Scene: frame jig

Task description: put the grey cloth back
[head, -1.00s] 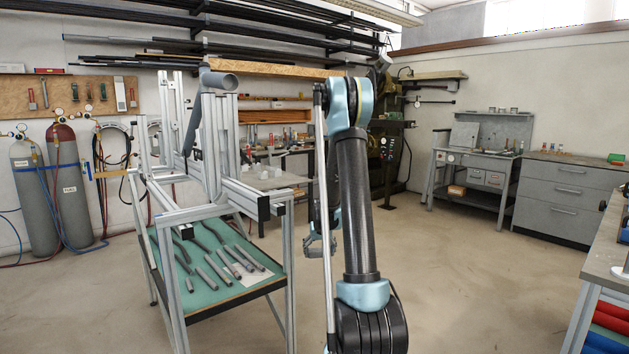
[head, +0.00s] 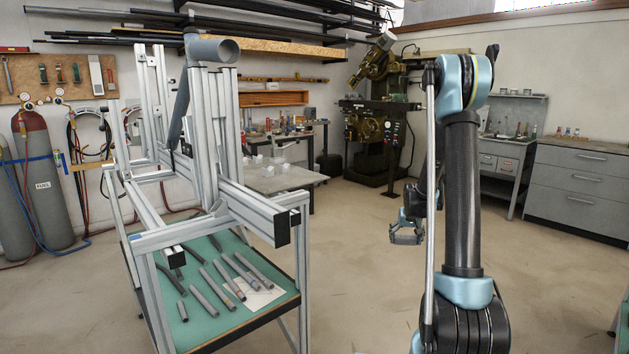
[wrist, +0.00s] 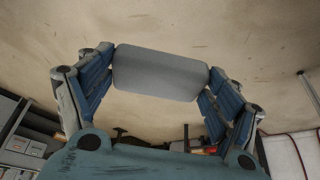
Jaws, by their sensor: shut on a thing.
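My gripper (wrist: 160,85) is shut on a grey, smooth, rounded bundle, which I take to be the grey cloth (wrist: 158,73). The cloth spans the gap between the two blue-padded fingers in the wrist view, with bare floor behind it. In the head view my gripper (head: 405,232) hangs over open floor, to the right of the metal frame jig and well clear of it. The cloth cannot be made out clearly in the head view.
The frame jig (head: 250,213) of metal profiles stands at left, over a green shelf (head: 200,327) with several grey tubes. Behind are a white-topped table (head: 275,180) and a dark machine (head: 375,140). A drawer cabinet (head: 580,190) stands at right. The middle floor is clear.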

